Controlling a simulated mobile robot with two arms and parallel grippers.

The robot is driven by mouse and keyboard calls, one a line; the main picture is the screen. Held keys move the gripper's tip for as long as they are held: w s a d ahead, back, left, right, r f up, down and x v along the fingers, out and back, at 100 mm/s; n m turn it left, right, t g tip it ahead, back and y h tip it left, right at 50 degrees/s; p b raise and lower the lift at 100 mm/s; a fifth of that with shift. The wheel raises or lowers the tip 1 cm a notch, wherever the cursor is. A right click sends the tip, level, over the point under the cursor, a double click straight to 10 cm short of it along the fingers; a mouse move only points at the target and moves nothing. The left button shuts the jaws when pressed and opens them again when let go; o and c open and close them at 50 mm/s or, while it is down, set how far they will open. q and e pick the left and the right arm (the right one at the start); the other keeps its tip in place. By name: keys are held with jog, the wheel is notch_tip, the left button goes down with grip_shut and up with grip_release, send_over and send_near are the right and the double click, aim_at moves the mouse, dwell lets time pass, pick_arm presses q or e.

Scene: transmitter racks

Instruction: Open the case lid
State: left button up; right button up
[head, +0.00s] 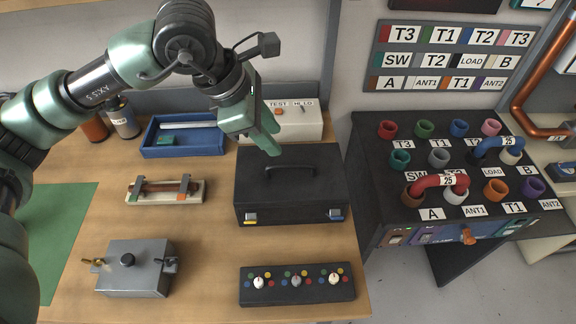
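The black case (291,205) stands on the wooden bench with its lid (318,180) shut. A dark handle lies on top of the lid, and two latches show on the front face, the left latch (251,216) and the right latch (335,213). My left gripper (269,142) hangs above the back left part of the case, pointing down and to the right. Its green fingers seem apart from the case, and nothing shows between them. I cannot tell how wide the fingers stand. My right gripper is not in view.
A grey box (135,269) and a black knob panel (297,284) stand at the front. A blue tray (150,147), a fuse block (150,190) and a white tester (300,122) stand behind or left. The rack (358,155) with sockets and red U-link stands right.

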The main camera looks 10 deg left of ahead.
aim_at(291, 165)
pick_arm(q)
jog(key=x, duration=0.3)
jog(key=p+x, duration=0.1)
jog(key=x, duration=0.5)
jog(key=shift+s+a+f, duration=0.1)
jog(key=shift+a+f, duration=0.05)
jog(key=shift+f, duration=0.3)
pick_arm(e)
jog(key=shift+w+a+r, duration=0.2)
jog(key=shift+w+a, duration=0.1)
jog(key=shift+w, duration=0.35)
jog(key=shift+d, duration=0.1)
pick_arm(q)
grip_shut()
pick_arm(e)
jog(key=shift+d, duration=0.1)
